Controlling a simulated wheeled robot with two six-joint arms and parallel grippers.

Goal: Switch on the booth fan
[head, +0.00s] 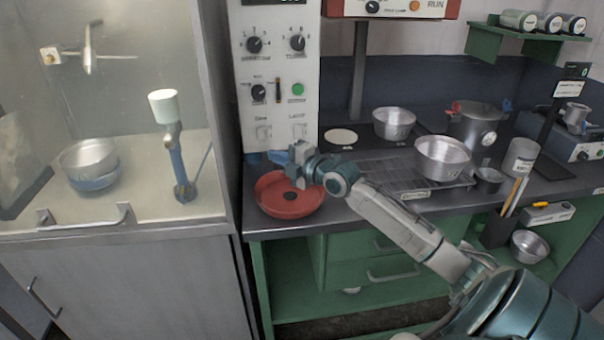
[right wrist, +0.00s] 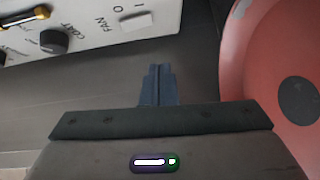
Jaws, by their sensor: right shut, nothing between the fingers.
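The white control panel (head: 279,72) stands upright behind the counter in the head view. Two white rockers (head: 263,133) sit low on it; their labels are too small to read. In the right wrist view, a white rocker (right wrist: 137,20) beside the word FAN and the marks O and I shows at the top. Which way it is set cannot be told. My right gripper (head: 282,156) is shut and empty, low in front of the panel above the counter. Its fingers (right wrist: 157,85) appear apart from the rocker in the wrist view. My left gripper is out of view.
A red pan (head: 273,207) lies on the counter under my right gripper and fills the right of the wrist view. A glass booth (head: 98,150) stands at the left. Metal pots (head: 441,168) stand on the right of the counter.

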